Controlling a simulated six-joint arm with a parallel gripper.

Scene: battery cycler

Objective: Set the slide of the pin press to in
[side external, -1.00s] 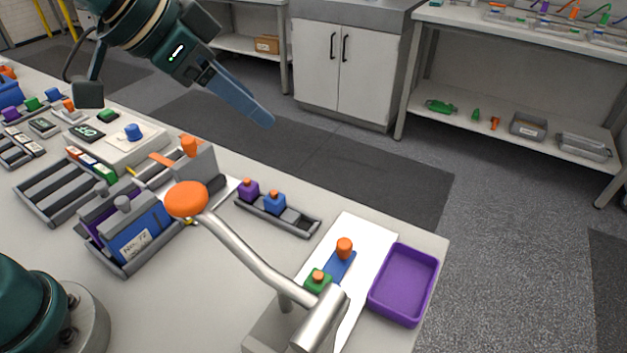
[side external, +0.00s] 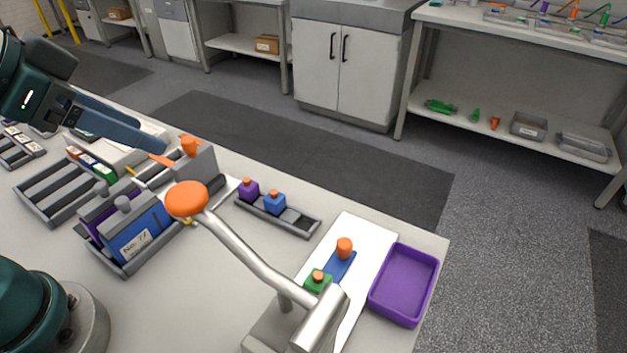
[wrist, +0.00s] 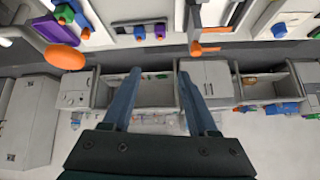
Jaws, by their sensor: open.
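A press with a long silver lever (side external: 253,256) and an orange ball handle (side external: 187,199) stands at the front right. At its white base plate (side external: 365,240) lies a blue slide (side external: 341,266) with an orange knob (side external: 345,246). A green block (side external: 318,281) with an orange top sits at the slide's near end, partly behind the lever. I take this for the pin press. My gripper (side external: 160,142) is open and empty, high at the left, well away from the slide. In the wrist view its fingers (wrist: 160,73) are apart, with the orange ball (wrist: 63,57) to their left.
A purple tray (side external: 374,310) lies right of the plate. A grey rail (side external: 308,226) holds purple and blue blocks. A grey block (side external: 201,163) with an orange knob stands near my fingertips. A blue box (side external: 137,240) sits in a grey holder. The table front is clear.

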